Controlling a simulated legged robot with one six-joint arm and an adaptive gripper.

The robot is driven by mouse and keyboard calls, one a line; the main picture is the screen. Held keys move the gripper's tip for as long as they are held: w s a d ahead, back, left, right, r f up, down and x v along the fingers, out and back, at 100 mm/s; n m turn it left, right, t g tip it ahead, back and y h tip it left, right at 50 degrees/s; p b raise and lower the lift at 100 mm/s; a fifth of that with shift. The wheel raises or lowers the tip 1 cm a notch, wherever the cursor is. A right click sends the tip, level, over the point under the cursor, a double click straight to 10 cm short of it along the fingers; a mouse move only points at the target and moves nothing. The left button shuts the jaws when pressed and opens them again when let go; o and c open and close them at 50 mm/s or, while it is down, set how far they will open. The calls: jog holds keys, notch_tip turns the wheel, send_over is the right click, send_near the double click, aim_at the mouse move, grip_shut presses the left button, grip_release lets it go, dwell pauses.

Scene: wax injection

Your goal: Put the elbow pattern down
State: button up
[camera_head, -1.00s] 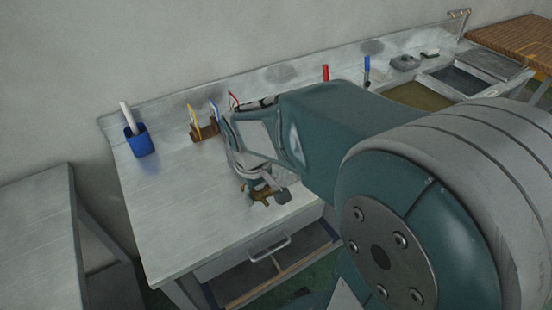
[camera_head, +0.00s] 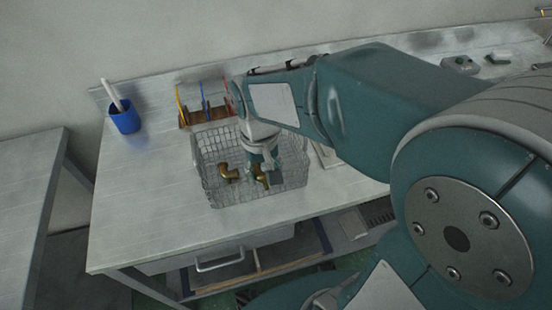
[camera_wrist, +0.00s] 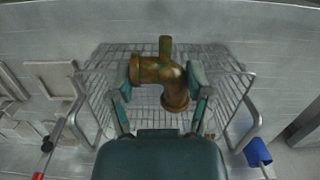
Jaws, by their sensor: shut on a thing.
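The elbow pattern is a brass-coloured bent pipe with flanged ends and a short stub. In the wrist view, the elbow pattern (camera_wrist: 172,78) sits between the fingers of my gripper (camera_wrist: 160,88), which is shut on it. In the head view, my gripper (camera_head: 261,174) points down into a wire basket (camera_head: 205,185) on the table, with brass showing at its fingertips. Another brass elbow-shaped piece (camera_head: 228,173) shows inside the basket, just left of my gripper. I cannot tell whether the held pattern touches the basket floor.
A blue cup (camera_head: 124,119) with a white stick stands at the table's back left. A brown rack (camera_head: 208,115) with coloured frames stands behind the basket. The table top (camera_head: 150,205) is clear left of the basket. A separate grey table (camera_head: 28,180) stands at the left.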

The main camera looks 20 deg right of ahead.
jog(key=shift+w+a+f, duration=0.2)
jog(key=shift+w+a, duration=0.05)
jog(key=w+d+f, duration=0.2)
jog(key=w+f, duration=0.1)
jog(key=w+d+f, duration=0.2)
jog(key=w, duration=0.2)
jog(key=w+d+f, duration=0.2)
jog(key=w+f, duration=0.1)
jog(key=shift+w+d+f, duration=0.35)
jog(key=shift+w, duration=0.05)
jog(key=shift+w+a+f, duration=0.25)
jog(key=shift+a+f, duration=0.15)
jog(key=shift+a, duration=0.1)
jog(key=f, duration=0.3)
jog(key=shift+w+d+f, duration=0.1)
jog(key=shift+d, duration=0.5)
jog(key=o, duration=1)
jog(key=shift+a+f, duration=0.1)
jog(key=shift+a, duration=0.2)
jog(key=shift+c, duration=0.2)
jog(key=shift+a, duration=0.2)
jog(key=shift+d, duration=0.3)
